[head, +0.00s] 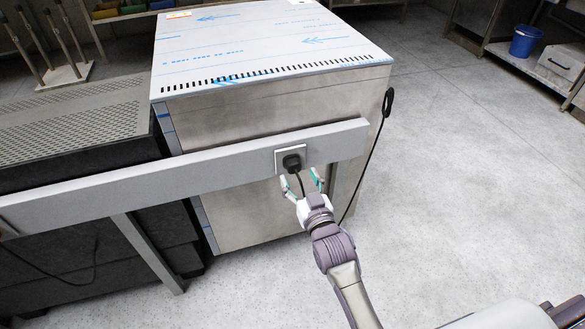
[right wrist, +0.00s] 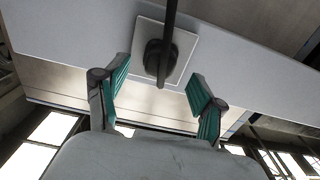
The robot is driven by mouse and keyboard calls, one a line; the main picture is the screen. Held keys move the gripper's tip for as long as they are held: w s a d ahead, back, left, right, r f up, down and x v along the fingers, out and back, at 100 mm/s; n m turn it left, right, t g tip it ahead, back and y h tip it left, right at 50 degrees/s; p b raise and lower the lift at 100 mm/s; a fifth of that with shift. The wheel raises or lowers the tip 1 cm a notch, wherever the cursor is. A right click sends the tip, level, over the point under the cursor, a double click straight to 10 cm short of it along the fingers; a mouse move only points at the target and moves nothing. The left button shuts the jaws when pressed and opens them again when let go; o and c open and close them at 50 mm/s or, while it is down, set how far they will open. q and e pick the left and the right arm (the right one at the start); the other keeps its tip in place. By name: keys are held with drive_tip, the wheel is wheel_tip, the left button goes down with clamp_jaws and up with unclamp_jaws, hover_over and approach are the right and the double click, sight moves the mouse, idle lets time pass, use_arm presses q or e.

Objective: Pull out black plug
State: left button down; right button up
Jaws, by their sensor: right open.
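The black plug (head: 292,162) sits in a white square wall socket (head: 280,156) on a long grey rail. A dark cord hangs from the plug down toward my right gripper. My right gripper (head: 302,182) is open just below the plug, its teal-padded fingers spread to either side of the cord. In the right wrist view the plug (right wrist: 158,60) and its cord show between and beyond the open fingertips (right wrist: 158,82). The fingers appear apart from the plug. My left gripper is not in view.
The grey rail (head: 110,188) runs across in front of a big steel cabinet (head: 270,110). A black cable (head: 376,140) hangs at the cabinet's right side. A perforated dark unit (head: 75,120) stands left. The floor to the right is clear, with a blue bucket (head: 524,42) on a far shelf.

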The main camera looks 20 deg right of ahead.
sight(295, 170)
drive_tip(key=shift+w, duration=2.1)
drive_tip(key=shift+p, duration=0.6)
clamp_jaws()
drive_tip(key=shift+s, duration=0.15)
